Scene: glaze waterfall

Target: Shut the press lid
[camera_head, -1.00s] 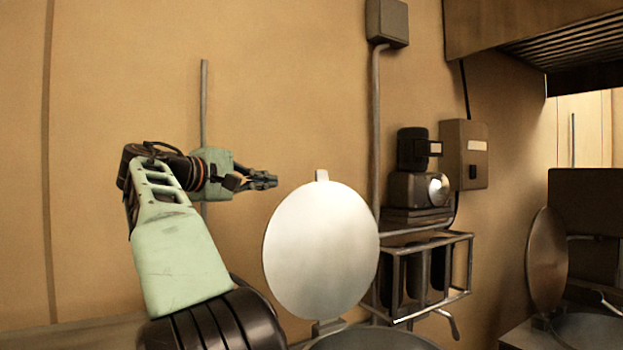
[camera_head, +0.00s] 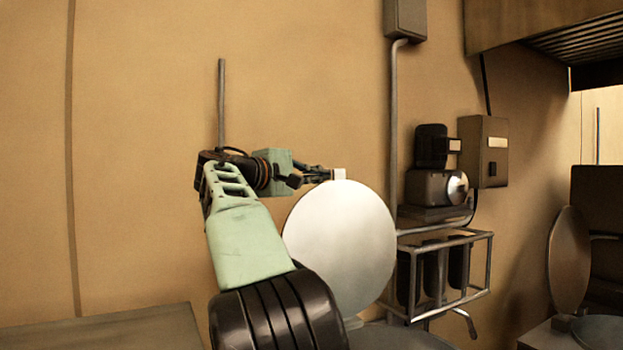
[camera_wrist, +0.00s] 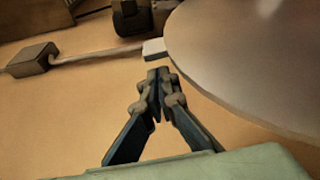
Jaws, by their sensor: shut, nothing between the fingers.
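The press lid (camera_head: 342,248) is a round pale metal disc standing raised, close to upright, above the press base (camera_head: 400,338), which shows only at the bottom edge. A small pale tab (camera_head: 339,174) sticks up from the lid's top rim. My gripper (camera_head: 328,175) is shut and empty at the lid's top left, close beside the tab. I cannot tell whether it touches. In the wrist view, the closed fingertips (camera_wrist: 158,72) point toward the tab (camera_wrist: 154,49), and the lid (camera_wrist: 250,60) fills the upper right.
A wire rack (camera_head: 445,275) and a dark device (camera_head: 436,185) are on the wall right of the lid. A second round lid (camera_head: 568,260) stands open at the far right. A grey counter top (camera_head: 100,332) is at lower left. The wall area above the lid is clear.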

